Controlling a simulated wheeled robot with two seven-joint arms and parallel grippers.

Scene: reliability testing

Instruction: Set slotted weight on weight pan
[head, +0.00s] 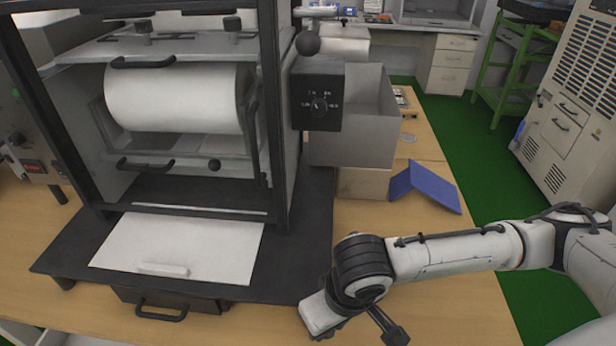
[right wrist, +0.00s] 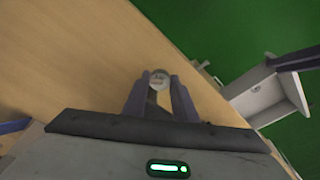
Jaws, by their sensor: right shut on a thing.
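My right gripper (right wrist: 157,97) has its two dark fingers closed around a small round silver-grey piece (right wrist: 159,79), which looks like the slotted weight. It is held at the fingertips above the wooden table; its slot is too small to make out. In the head view my right arm reaches in from the right to the table's front, and the held piece cannot be made out there. My left gripper is not in view.
A black-framed machine with a white roller (head: 178,97) fills the left. A grey metal box (head: 355,137) with a dial stands beside it, with a blue angled piece (head: 432,187) at its right. The wooden table (head: 375,222) is bare between these and my right arm.

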